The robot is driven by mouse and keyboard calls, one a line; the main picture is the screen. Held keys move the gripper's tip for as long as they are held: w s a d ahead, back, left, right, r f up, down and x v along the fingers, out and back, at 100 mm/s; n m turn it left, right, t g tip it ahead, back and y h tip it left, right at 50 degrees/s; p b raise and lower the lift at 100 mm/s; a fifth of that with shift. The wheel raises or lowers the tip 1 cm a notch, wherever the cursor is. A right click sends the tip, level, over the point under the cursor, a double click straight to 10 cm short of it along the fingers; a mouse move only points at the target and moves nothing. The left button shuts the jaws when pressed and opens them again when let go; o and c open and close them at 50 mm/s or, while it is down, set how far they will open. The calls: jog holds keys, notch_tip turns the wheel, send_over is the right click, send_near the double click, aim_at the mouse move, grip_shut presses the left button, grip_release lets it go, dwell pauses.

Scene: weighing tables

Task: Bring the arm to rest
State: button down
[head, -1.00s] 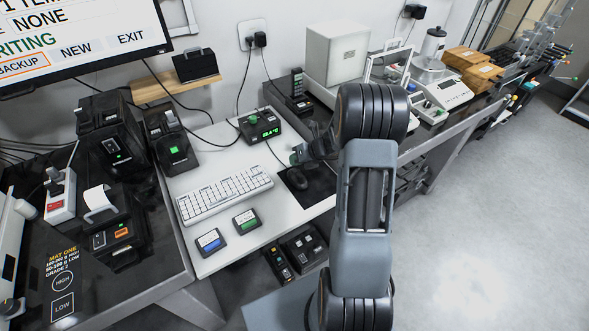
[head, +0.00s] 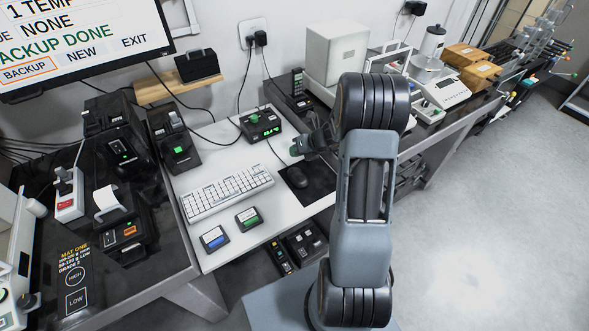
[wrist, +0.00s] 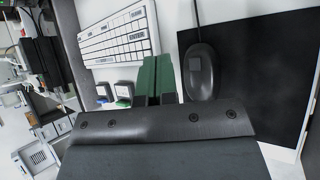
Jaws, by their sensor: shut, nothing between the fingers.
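My gripper (head: 302,146) shows in the head view past my raised arm, above the right part of the white desk, near the mouse. Most of it is hidden behind my arm. In the wrist view my gripper (wrist: 157,78) has its two green fingers together with nothing between them. The fingers point between the white keyboard (wrist: 119,34) and the black mouse (wrist: 197,72), apart from both as far as I can tell.
The white desk (head: 222,243) holds the keyboard (head: 227,193), a green-lit display box (head: 261,124) and two small colour-marked boxes. The mouse (head: 297,178) lies on a black mat. The monitor (head: 82,42) reads "BACKUP DONE". Open floor (head: 480,220) lies at right.

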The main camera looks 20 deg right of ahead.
dwell(0.3)
jog(key=shift+n, duration=0.8)
jog(key=s+n, duration=0.1)
jog(key=n, duration=0.1)
jog(key=s+a+f+n+g, duration=0.1)
jog(key=n, duration=0.1)
jog(key=s+n+g, duration=0.1)
jog(key=shift+s+a+f+n, duration=0.15)
jog(key=shift+s+f+n, duration=0.15)
jog(key=shift+n, duration=0.1)
jog(key=n, duration=0.1)
jog(key=s+n, duration=0.1)
jog(key=s+a+n+g, duration=0.1)
jog(key=n, duration=0.1)
jog(key=shift+s+r, duration=0.2)
jog(key=shift+r, duration=0.2)
jog(key=s+a+r+n+h, duration=0.3)
jog(key=s+r+n, duration=0.5)
jog(key=n, duration=0.4)
jog(key=s+a+r+n+h, duration=0.3)
jog(key=s+a+r+n, duration=0.3)
jog(key=n, duration=0.7)
jog(key=s+v, duration=0.1)
jog(key=v, duration=0.3)
jog(key=shift+p, duration=0.4)
jog(key=shift+a+f, duration=0.1)
jog(key=shift+a, duration=0.05)
